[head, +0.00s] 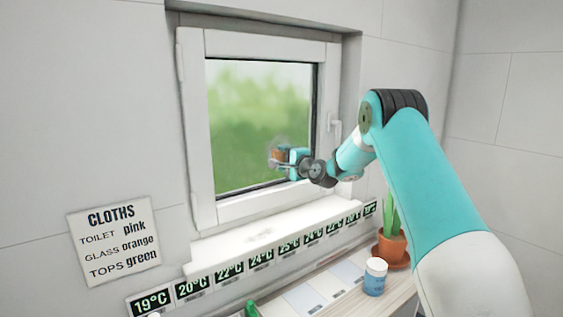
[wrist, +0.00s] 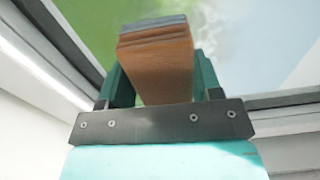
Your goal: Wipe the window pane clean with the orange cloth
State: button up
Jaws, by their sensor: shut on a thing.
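My gripper (head: 283,156) is at the lower right part of the window pane (head: 245,110), with the arm reaching in from the right. It is shut on the folded orange cloth (wrist: 156,68), which sits between the two green fingers in the wrist view (wrist: 160,85). In the head view the cloth (head: 276,157) is small and close to the glass. Its far end has a grey-blue layer. I cannot tell whether it touches the pane. The pane looks hazy, with blurred greenery behind it. A pale smear shows near the cloth.
The white window frame (head: 196,130) has a handle (head: 336,133) on its right. Below are the sill (head: 270,232) and a row of temperature labels (head: 230,268). A potted plant (head: 391,245) and a blue jar (head: 375,277) stand beneath my arm. A cloth sign (head: 115,240) hangs left.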

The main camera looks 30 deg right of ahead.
aim_at(277, 155)
jog(key=shift+d+f+b, duration=0.1)
jog(key=shift+d+b, duration=0.25)
jog(key=shift+d, duration=1.15)
jog(key=shift+w+d, duration=0.15)
jog(key=shift+d, duration=0.95)
jog(key=shift+a+r, duration=0.35)
jog(key=shift+a, duration=0.55)
jog(key=shift+a+r, duration=0.4)
jog(key=shift+a, duration=0.45)
jog(key=shift+a+r, duration=0.35)
jog(key=shift+a, duration=0.55)
jog(key=shift+s+a, duration=0.15)
jog(key=shift+a, duration=0.75)
jog(key=shift+s+a, duration=0.1)
jog(key=shift+a, duration=1.85)
jog(key=shift+r+p, duration=0.8)
jog(key=shift+r, duration=0.3)
jog(key=shift+d+f+b, duration=0.2)
jog(key=shift+d+b, duration=0.15)
jog(key=shift+d, duration=0.5)
jog(key=shift+w+d+r, duration=0.15)
jog(key=shift+d, duration=1.3)
